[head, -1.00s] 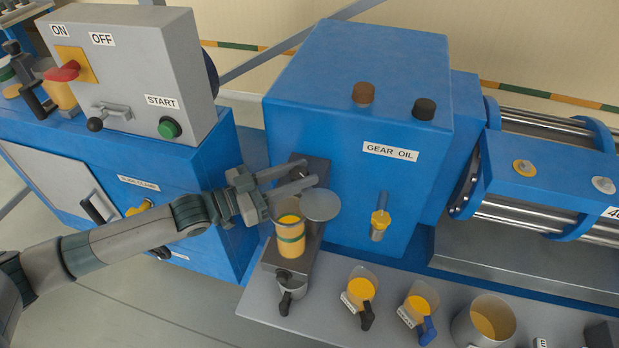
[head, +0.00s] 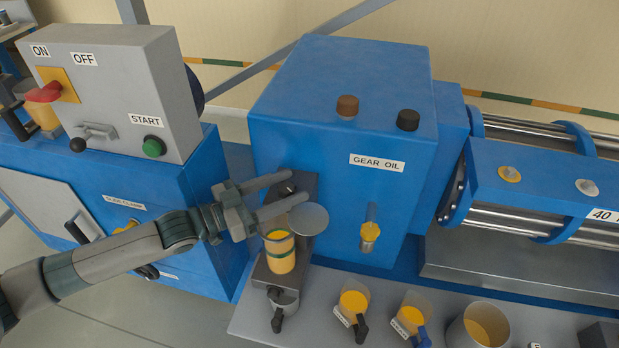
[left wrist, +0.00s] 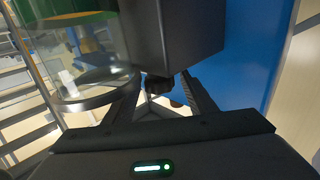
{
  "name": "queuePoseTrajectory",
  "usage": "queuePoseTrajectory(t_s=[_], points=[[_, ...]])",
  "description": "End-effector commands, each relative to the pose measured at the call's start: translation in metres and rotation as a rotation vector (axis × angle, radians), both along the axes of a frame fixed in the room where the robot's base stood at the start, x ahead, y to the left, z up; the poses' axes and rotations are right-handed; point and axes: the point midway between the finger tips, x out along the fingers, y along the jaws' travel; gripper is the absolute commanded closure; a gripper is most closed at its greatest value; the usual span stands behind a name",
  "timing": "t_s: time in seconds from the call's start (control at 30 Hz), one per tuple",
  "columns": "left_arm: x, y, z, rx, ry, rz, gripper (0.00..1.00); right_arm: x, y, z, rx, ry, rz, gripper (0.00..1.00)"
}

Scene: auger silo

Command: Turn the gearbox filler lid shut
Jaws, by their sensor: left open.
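A round grey disc lid (head: 308,219) is swung out to the right side of a clear filler cup (head: 281,253) holding yellow oil. The cup sits on a dark block (head: 270,284) in front of the blue gearbox housing (head: 340,150) marked GEAR OIL. My left gripper (head: 300,186) is open behind the lid and cup, its fingers either side of a small dark knob (head: 288,188). In the left wrist view, the open fingers (left wrist: 162,82) flank a dark knob (left wrist: 158,87), and the clear cup (left wrist: 75,65) is on the left. My right gripper is out of view.
Brown (head: 347,105) and black (head: 407,119) caps stand on the housing. A yellow-filled sight tube (head: 370,235) is on its front. Two oil cups (head: 354,302) and a larger container (head: 478,325) stand on the grey shelf. A grey control box (head: 120,90) is at left.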

Motion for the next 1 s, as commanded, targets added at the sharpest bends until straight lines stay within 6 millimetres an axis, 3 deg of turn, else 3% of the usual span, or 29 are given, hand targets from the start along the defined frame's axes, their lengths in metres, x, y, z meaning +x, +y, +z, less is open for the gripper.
queuePoseTrajectory(t_s=[0.3,0.77,1.0], points=[[0.0,0.001,0.035,-0.001,-0.006,-0.001,0.49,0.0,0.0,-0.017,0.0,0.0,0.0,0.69],[-0.031,-0.072,0.083,-0.006,-0.002,-0.004,0.49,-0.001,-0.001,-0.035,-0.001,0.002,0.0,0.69],[-0.042,-0.098,0.1,-0.003,-0.003,-0.002,0.49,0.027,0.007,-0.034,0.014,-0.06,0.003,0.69]])
